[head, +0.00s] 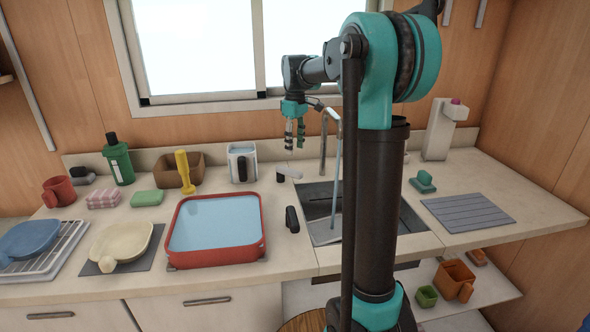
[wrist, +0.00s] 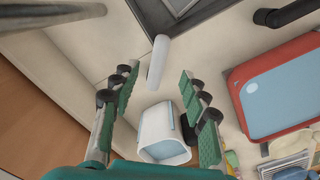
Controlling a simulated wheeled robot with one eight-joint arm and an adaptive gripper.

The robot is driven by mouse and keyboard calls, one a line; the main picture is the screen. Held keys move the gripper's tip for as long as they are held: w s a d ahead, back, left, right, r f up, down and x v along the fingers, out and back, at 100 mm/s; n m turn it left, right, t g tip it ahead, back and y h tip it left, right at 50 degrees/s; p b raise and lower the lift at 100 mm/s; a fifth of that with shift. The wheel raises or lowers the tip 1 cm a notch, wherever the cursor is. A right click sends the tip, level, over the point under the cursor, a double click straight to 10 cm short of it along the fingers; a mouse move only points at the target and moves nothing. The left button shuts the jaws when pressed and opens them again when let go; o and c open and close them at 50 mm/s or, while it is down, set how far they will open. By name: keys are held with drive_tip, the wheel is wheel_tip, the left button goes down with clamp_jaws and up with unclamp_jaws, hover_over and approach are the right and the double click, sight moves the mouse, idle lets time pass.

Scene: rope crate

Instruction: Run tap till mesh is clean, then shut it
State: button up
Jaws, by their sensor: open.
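The tap's tall spout (head: 331,118) rises behind the sink (head: 318,198), and a thin pale stream seems to fall from it. A white lever (head: 289,172) stands on the counter left of the sink; it also shows in the wrist view (wrist: 158,62). My gripper (head: 295,150) is open and empty, above the back counter over the lever. In the wrist view its fingers (wrist: 160,86) are spread, with the lever beyond them, apart. My arm hides much of the sink. I cannot make out the mesh.
A white jug (head: 242,163) stands left of the lever; it shows between my fingers (wrist: 165,133). A red basin of water (head: 262,240) sits left of the sink. A black knob-like object (head: 292,219) stands between them. A white dispenser (head: 440,130) is at right.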

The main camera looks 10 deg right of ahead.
sight(295, 171)
wheel_tip(295, 171, down, 10)
drive_tip(key=shift+r, duration=0.15)
idle(0.3)
clamp_jaws()
